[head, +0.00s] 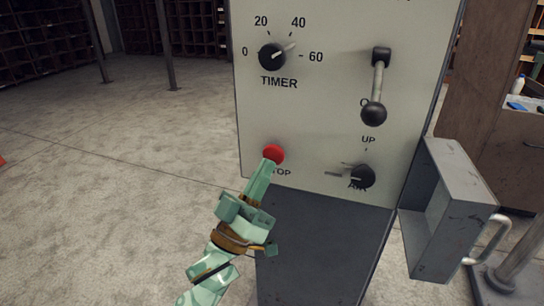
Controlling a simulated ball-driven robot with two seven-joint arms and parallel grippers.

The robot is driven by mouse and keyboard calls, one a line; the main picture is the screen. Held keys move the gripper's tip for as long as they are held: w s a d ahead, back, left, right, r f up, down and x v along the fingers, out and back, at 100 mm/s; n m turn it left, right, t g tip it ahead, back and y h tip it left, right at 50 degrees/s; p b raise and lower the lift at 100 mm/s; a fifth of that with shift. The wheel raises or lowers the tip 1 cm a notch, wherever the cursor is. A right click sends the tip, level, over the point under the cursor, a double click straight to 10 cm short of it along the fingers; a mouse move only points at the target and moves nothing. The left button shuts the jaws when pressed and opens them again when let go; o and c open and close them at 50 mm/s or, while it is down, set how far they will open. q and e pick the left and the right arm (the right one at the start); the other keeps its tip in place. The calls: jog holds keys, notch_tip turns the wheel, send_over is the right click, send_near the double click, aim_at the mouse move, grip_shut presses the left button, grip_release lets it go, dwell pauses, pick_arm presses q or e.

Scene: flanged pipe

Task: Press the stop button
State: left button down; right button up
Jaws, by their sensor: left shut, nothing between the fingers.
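The red stop button (273,153) is a round knob low on the left of the pale control panel (320,120). My left gripper (270,163) is pale green and shut, with nothing held. Its fingertips are at the lower edge of the red button in the picture and overlap it slightly. I cannot tell whether they touch it or whether the button is pushed in. My right gripper is not in view.
A timer dial (272,56) is above the button. A lever with a black ball (374,113) and an air knob (362,176) are to the right. An open grey drawer-like box (455,210) with a handle juts out at right.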

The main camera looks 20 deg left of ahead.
pick_arm(q)
jog(key=shift+w, duration=0.15)
jog(key=shift+w, duration=0.25)
jog(key=shift+w, duration=0.25)
dwell(0.4)
jog(key=shift+w, duration=0.3)
dwell(0.5)
jog(key=shift+s+p, duration=0.7)
jog(key=shift+s, duration=0.3)
